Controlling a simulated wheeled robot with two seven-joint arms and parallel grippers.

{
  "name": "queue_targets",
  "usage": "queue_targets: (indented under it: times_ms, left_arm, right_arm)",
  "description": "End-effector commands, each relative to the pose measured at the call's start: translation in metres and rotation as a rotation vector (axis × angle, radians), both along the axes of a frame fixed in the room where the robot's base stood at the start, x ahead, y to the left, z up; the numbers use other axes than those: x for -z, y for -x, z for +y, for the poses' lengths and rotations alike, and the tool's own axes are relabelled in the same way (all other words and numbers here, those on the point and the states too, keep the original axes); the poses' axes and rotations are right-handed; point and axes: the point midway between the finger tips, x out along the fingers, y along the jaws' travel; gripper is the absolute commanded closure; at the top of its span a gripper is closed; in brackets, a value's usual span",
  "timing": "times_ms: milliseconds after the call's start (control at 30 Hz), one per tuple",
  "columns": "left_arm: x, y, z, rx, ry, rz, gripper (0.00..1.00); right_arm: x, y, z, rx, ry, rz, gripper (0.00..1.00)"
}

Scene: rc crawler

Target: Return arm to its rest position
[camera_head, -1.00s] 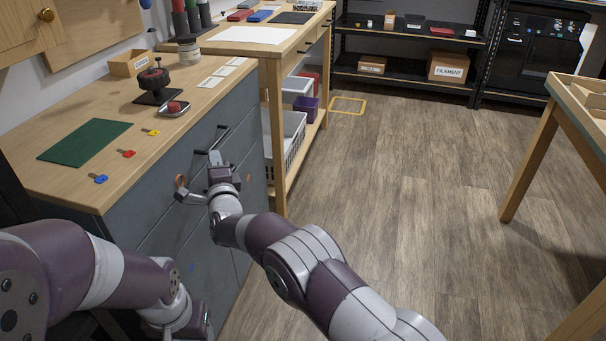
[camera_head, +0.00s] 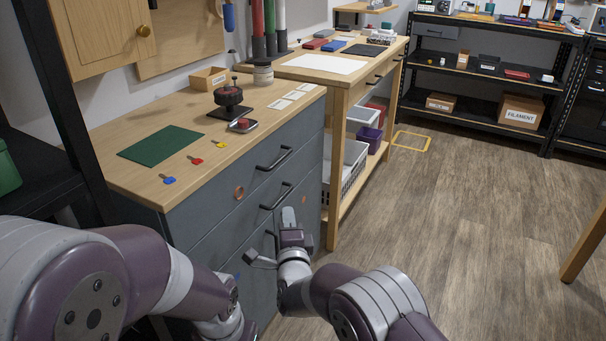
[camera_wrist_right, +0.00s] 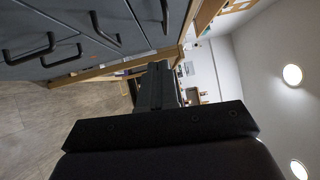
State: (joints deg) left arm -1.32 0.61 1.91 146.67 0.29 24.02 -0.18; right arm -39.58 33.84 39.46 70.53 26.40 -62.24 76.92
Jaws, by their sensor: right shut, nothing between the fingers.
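My right arm reaches in from the bottom of the head view. Its gripper (camera_head: 288,218) is shut and empty, in front of the grey drawer cabinet (camera_head: 222,235). Its tip shows just below the second drawer handle (camera_head: 277,196); I cannot tell how far it stands from the drawer face. In the right wrist view the dark gripper (camera_wrist_right: 155,88) points out past several drawer handles (camera_wrist_right: 28,50), with nothing held. My left arm (camera_head: 130,270) fills the lower left of the head view, and its gripper is not visible there.
The cabinet top holds a green mat (camera_head: 160,145), small coloured keys (camera_head: 195,160), a dark round device (camera_head: 229,100) and a red button (camera_head: 243,124). A wooden workbench (camera_head: 342,85) stands behind.

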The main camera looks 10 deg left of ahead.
Motion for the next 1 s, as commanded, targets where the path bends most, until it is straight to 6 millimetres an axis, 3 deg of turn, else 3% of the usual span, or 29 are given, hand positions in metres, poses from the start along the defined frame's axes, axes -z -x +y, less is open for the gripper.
queue_targets:
  times_ms: [67,167,233,333,500,700,767,800,900,1000]
  left_arm:
    - [0.0,0.0,0.0,0.0,0.0,0.0,0.46]
    - [0.0,0.0,0.0,0.0,0.0,0.0,0.46]
    - [0.0,0.0,0.0,0.0,0.0,0.001,0.46]
    - [0.0,0.0,0.0,0.0,0.0,0.0,0.46]
    - [0.0,0.0,0.0,0.0,0.0,0.0,0.46]
    - [0.0,0.0,0.0,0.0,0.0,0.0,0.46]
    - [0.0,0.0,0.0,0.0,0.0,0.0,0.46]
    - [0.0,0.0,0.0,0.0,0.0,0.0,0.46]
    - [-0.051,0.0,0.0,0.0,0.0,0.0,0.46]
    - [-0.086,0.0,0.0,0.0,0.0,-0.001,0.46]
  right_arm:
    - [0.036,0.008,0.006,-0.049,0.213,0.086,1.0]
    - [0.102,0.045,0.002,-0.224,0.645,0.268,1.0]
    - [0.131,0.082,-0.038,-0.41,0.992,0.407,1.0]
    - [0.142,0.138,-0.11,-0.662,1.311,0.556,1.0]
    - [0.126,0.221,-0.209,-0.971,1.531,0.727,1.0]
    - [0.093,0.298,-0.291,-1.097,1.548,0.883,1.0]
    - [0.077,0.308,-0.316,-1.004,1.515,0.913,1.0]
    - [0.064,0.298,-0.33,-0.909,1.494,0.914,1.0]
    - [0.016,0.299,-0.332,-0.909,1.483,0.927,1.0]
    - [-0.02,0.298,-0.331,-0.91,1.483,0.927,1.0]
